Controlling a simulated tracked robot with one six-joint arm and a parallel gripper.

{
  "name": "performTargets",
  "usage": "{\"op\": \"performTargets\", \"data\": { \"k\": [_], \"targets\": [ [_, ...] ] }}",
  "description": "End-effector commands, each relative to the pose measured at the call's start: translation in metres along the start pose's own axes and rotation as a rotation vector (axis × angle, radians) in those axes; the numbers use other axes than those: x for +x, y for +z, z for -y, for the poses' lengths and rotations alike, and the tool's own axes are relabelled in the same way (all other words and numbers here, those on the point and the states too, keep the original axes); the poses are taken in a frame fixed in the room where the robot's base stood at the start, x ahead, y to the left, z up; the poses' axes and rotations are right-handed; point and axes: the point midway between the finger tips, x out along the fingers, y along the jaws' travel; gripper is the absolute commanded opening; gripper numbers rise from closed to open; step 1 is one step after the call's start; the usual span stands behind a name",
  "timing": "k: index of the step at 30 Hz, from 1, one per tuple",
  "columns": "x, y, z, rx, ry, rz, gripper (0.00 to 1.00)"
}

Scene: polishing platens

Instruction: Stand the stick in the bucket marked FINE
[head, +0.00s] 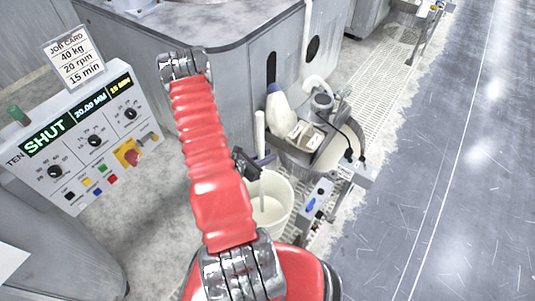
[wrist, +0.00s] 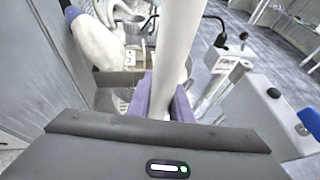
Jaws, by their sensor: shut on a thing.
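My gripper (head: 264,160) is shut on a white stick (head: 260,132), which stands roughly upright between its purple finger pads. In the wrist view the stick (wrist: 176,50) rises between the pads, tilted slightly. A white bucket (head: 284,222) stands beside my red arm, just below the gripper in the head view; the arm hides its left part. Pale stuff shows inside it.
A white bottle (head: 278,108) and a grey pot (head: 321,103) stand behind the stick. A grey control box (head: 318,200) with a blue part is right of the bucket. A control panel (head: 85,135) reads SHUT. The floor at right is clear.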

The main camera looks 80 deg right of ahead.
Motion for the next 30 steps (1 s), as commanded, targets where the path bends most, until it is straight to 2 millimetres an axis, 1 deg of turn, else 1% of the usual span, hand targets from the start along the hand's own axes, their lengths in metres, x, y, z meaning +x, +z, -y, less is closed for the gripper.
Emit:
{"op": "performTargets", "data": {
  "k": [10, 23, 24, 30],
  "targets": [
    [0.007, -0.017, 0.0, 0.0, 0.0, 0.0, 0.0],
    [0.008, -0.019, 0.0, 0.0, 0.0, 0.0, 0.0],
    [0.008, -0.019, 0.0, 0.0, 0.0, 0.0, 0.21],
    [0.008, -0.019, 0.0, 0.0, 0.0, 0.0, 0.35]
  ]
}}
